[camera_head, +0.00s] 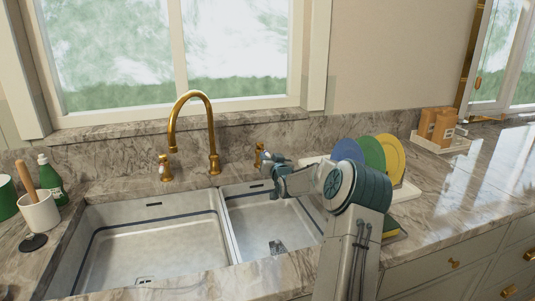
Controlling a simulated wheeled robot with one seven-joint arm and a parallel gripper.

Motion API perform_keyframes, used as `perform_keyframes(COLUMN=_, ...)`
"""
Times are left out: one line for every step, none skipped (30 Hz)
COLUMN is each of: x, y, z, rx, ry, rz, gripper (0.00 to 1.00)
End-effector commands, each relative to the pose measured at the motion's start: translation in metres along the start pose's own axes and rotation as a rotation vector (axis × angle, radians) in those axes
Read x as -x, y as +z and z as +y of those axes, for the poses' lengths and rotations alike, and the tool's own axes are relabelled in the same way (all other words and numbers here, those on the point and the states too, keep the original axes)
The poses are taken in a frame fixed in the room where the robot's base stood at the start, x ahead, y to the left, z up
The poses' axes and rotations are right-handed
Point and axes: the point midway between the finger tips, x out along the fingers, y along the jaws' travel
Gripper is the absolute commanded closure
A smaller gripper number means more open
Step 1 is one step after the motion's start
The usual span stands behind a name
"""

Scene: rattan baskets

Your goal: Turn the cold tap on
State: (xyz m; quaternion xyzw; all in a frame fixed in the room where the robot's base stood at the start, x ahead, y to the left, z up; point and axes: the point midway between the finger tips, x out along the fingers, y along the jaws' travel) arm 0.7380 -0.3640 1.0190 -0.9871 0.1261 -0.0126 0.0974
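A brass gooseneck faucet (211,130) stands behind the double sink, its spout hanging over the left basin. A brass tap handle (165,170) stands to its left. Another brass tap handle (258,156) stands to its right. No marking shows which one is cold. My gripper (266,159) is right beside the right handle, on its right side. Whether they touch cannot be told. The fingers are small and partly hidden by my own wrist, so I cannot see if they are open or shut. No water stream is visible under the spout.
The double sink (231,232) lies below, both basins empty of dishes. Colored plates (391,160) stand in a rack right of my arm. A green bottle (50,185) and a white crock (40,214) stand at left. The right counter is largely clear.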

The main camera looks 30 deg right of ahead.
Motion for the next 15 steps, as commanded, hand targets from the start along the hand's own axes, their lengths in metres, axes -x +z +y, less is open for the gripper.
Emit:
perform_keyframes(x=-0.007, y=-0.001, z=-0.001, rx=-0.002, ry=-0.001, rz=0.001, gripper=0.62)
perform_keyframes(x=-0.011, y=-0.001, z=-0.001, rx=-0.002, ry=-0.001, rz=0.000, gripper=0.62)
perform_keyframes(x=-0.015, y=0.000, z=-0.001, rx=-0.002, ry=-0.001, rz=0.000, gripper=0.62)
perform_keyframes(x=-0.018, y=-0.001, z=-0.001, rx=-0.001, ry=-0.001, rz=0.001, gripper=0.62)
perform_keyframes(x=-0.020, y=-0.001, z=-0.001, rx=-0.001, ry=-0.001, rz=0.000, gripper=0.62)
perform_keyframes(x=-0.023, y=0.000, z=-0.001, rx=-0.001, ry=-0.001, rz=0.000, gripper=0.62)
perform_keyframes(x=-0.025, y=0.000, z=-0.001, rx=-0.001, ry=-0.001, rz=0.000, gripper=0.62)
perform_keyframes(x=-0.026, y=0.000, z=-0.001, rx=-0.001, ry=-0.001, rz=-0.001, gripper=0.62)
perform_keyframes(x=-0.028, y=0.000, z=-0.001, rx=0.000, ry=-0.001, rz=-0.001, gripper=0.62)
perform_keyframes(x=-0.029, y=0.000, z=-0.001, rx=0.000, ry=-0.001, rz=0.000, gripper=0.62)
perform_keyframes(x=-0.030, y=0.000, z=-0.001, rx=0.000, ry=-0.001, rz=0.000, gripper=0.62)
perform_keyframes(x=-0.030, y=0.000, z=-0.001, rx=0.000, ry=0.000, rz=0.000, gripper=0.62)
perform_keyframes(x=-0.031, y=0.000, z=-0.001, rx=0.000, ry=0.000, rz=-0.001, gripper=0.62)
perform_keyframes(x=-0.031, y=0.000, z=-0.001, rx=0.000, ry=0.000, rz=-0.001, gripper=0.62)
perform_keyframes(x=-0.031, y=0.000, z=-0.001, rx=0.000, ry=0.000, rz=-0.001, gripper=0.62)
